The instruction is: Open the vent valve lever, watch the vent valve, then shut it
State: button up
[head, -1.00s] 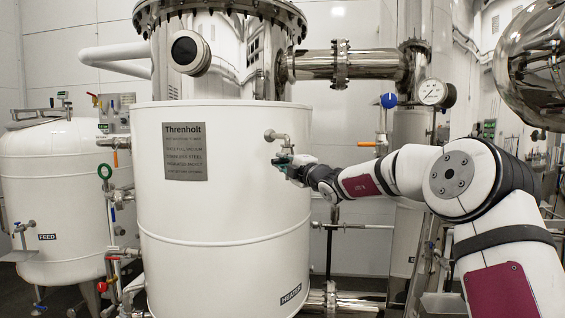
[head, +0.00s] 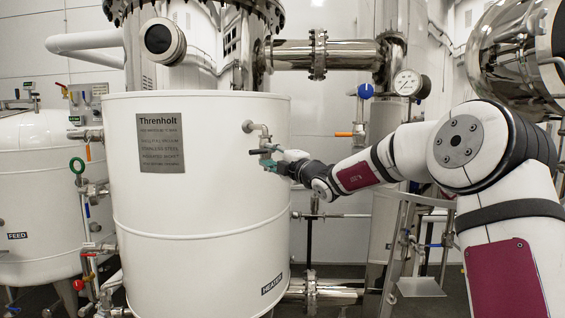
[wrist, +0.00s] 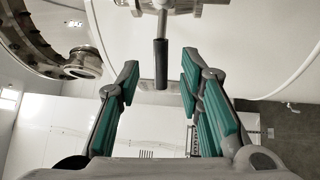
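The vent valve (head: 256,128) is a small metal fitting on the upper right side of the white heater tank (head: 201,235). Its lever (head: 261,151) has a dark grip, which points down the picture in the wrist view (wrist: 161,65). My gripper (head: 271,163) is just below and to the right of the lever in the head view. In the wrist view its green-padded fingers (wrist: 159,82) are wide apart. The dark grip lies between the fingertips, with gaps on both sides. I see no vapour at the valve.
A feed tank (head: 35,200) with pipes and valves stands at the left. A gauge (head: 406,83) and blue-knobbed valve (head: 365,90) are behind my arm. A horizontal steel pipe (head: 350,55) runs above. A stepladder (head: 402,250) stands at the right.

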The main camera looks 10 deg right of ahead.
jog(key=r+v, duration=0.1)
jog(key=v, duration=0.5)
jog(key=shift+s+f, duration=0.25)
jog(key=shift+f, duration=0.25)
jog(key=shift+d, duration=0.1)
jog(key=s+a+f+n+g+y, duration=0.1)
jog(key=s+a+n+g+y, duration=0.2)
jog(key=s+a+n+g, duration=0.6)
jog(key=s+a+f+n+g+h, duration=0.15)
jog(key=s+a+n, duration=0.25)
jog(key=s+n, duration=0.4)
jog(key=s+a+f+n, duration=0.3)
jog(key=s+a+n, duration=0.15)
jog(key=n, duration=0.45)
jog(key=s+d+f+n+h, duration=0.3)
jog(key=s+d+n, duration=0.2)
jog(key=s+n, duration=0.2)
jog(key=s+d+f+n+g+h, duration=0.1)
jog(key=s+d+f+n+h, duration=0.2)
jog(key=s+d+n, duration=0.3)
jog(key=s+d+f+n+g+h, duration=0.1)
jog(key=s+d+f+n+h, duration=0.2)
jog(key=s+n, duration=0.7)
jog(key=s+d, duration=0.2)
jog(key=s, duration=0.1)
jog(key=shift+b, duration=0.3)
